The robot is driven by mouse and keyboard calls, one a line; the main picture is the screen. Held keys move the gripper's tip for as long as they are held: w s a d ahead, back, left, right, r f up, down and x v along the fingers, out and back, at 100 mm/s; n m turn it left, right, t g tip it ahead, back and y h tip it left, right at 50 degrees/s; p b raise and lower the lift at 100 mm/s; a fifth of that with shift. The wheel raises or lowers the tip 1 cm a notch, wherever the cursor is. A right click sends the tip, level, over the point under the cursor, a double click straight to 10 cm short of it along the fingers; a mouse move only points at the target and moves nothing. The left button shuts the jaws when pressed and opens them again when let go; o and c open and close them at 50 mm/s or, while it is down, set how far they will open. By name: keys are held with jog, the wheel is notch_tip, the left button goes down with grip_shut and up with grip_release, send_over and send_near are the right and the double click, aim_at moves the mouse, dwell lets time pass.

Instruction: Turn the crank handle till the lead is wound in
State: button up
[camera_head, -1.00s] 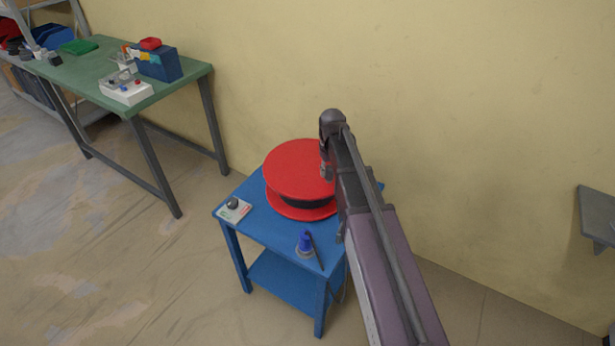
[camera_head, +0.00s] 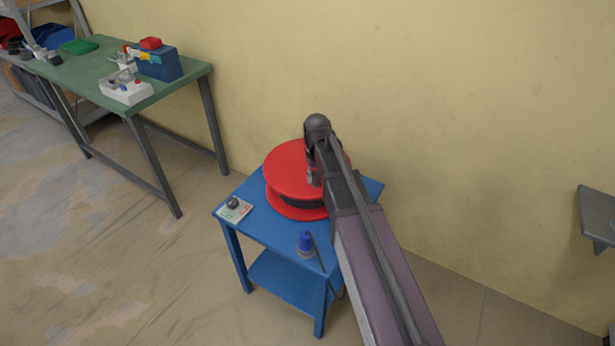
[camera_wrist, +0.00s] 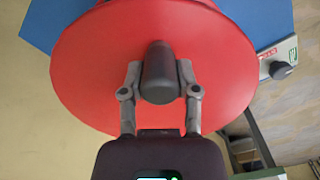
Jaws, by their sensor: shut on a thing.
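A red cable reel (camera_head: 290,172) with dark lead wound between its flanges sits on a blue side table (camera_head: 258,222). In the wrist view the red flange (camera_wrist: 90,62) fills the middle, and a dark crank handle (camera_wrist: 160,78) stands up from it. My gripper (camera_wrist: 160,80) is shut on the crank handle, one finger on each side. In the head view my gripper (camera_head: 314,178) is over the reel's right part, and my arm hides part of the reel. A blue plug (camera_head: 305,242) with a dark lead stands at the table's front edge.
A small white box with a dark knob (camera_head: 233,205) sits at the table's left corner. A green workbench (camera_head: 95,70) with boxes stands at the back left. A grey shelf (camera_head: 598,215) juts from the wall at right. The floor to the left is clear.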

jog(key=a, duration=0.3)
jog(key=shift+s+a, duration=0.1)
jog(key=shift+a, duration=0.25)
jog(key=shift+s+a, duration=0.1)
jog(key=shift+a, duration=0.05)
jog(key=shift+a, duration=0.1)
jog(key=w+a, duration=0.2)
jog(key=a, duration=0.1)
jog(key=w+a, duration=0.1)
jog(key=a, duration=0.1)
jog(key=shift+w, duration=0.2)
jog(key=shift+w+a, duration=0.15)
jog(key=shift+a, duration=0.3)
jog(key=shift+w+a, duration=0.35)
jog(key=shift+w, duration=0.75)
jog(key=shift+w+a, duration=0.4)
jog(key=shift+w, duration=0.75)
jog(key=shift+w+a, duration=0.35)
jog(key=shift+w, duration=0.75)
jog(key=shift+w, duration=0.1)
